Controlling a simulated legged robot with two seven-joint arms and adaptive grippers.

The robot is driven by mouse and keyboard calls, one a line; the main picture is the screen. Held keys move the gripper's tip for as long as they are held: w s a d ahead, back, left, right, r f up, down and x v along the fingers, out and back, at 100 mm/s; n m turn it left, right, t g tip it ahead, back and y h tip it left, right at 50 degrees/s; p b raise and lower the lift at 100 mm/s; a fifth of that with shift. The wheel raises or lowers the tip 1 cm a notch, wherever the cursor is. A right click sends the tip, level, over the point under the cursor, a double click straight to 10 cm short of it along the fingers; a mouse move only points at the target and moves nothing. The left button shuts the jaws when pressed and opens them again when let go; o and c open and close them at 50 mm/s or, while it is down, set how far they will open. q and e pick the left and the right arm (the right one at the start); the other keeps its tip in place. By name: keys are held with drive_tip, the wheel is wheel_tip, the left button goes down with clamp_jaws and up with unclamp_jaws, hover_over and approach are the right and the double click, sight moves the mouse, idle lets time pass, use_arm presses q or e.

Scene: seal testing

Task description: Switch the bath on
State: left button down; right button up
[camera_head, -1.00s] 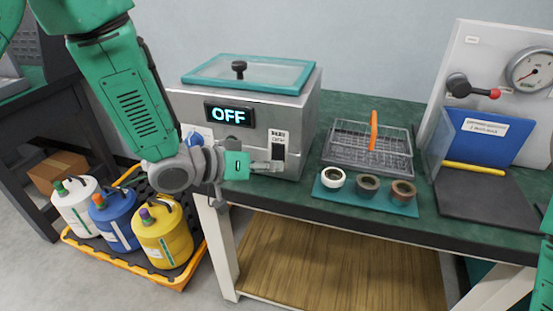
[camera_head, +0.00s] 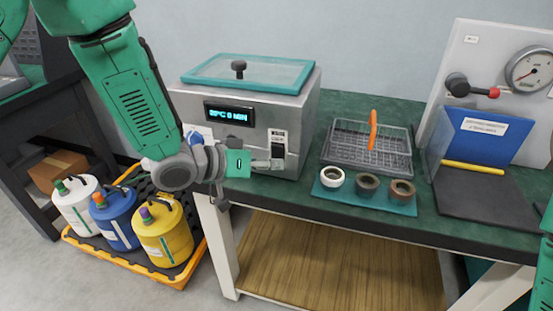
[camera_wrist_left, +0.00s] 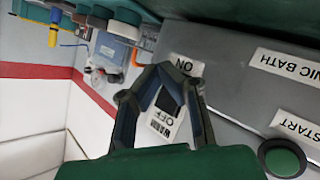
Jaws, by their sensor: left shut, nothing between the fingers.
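The bath (camera_head: 236,120) is a grey metal box with a teal-framed lid on the green bench. Its display (camera_head: 229,114) is lit and reads roughly "C 0 MIN" in small blue text. A black switch (camera_head: 278,150) sits on its front, beside a white label. My left gripper (camera_head: 277,164) is shut and empty at this switch; I cannot tell whether it touches. In the left wrist view the fingertips (camera_wrist_left: 168,72) are in front of the ON and OFF label (camera_wrist_left: 165,122), partly covering the switch. A round green button (camera_wrist_left: 282,159) is by the START label (camera_wrist_left: 298,127). My right gripper is not visible.
A wire basket (camera_head: 340,146) with an orange handle and a teal mat (camera_head: 365,203) with 3 rings stand right of the bath. A blue-backed stand (camera_head: 478,135) and gauge panel (camera_head: 468,50) are farther right. Several jugs sit in a yellow tray (camera_head: 179,281) on the floor.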

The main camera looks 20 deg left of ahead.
use_arm(q)
drive_tip(key=shift+s+a+r+p, duration=0.15)
drive_tip(key=shift+s+p, duration=0.15)
drive_tip(key=shift+s, duration=0.4)
drive_tip(key=shift+s, duration=0.1)
drive_tip(key=s, duration=0.2)
drive_tip(key=s+p, duration=0.1)
drive_tip(key=s, duration=0.1)
drive_tip(key=shift+s+a+r, duration=0.1)
drive_tip(key=shift+s+r, duration=0.1)
drive_tip(key=shift+s, duration=0.2)
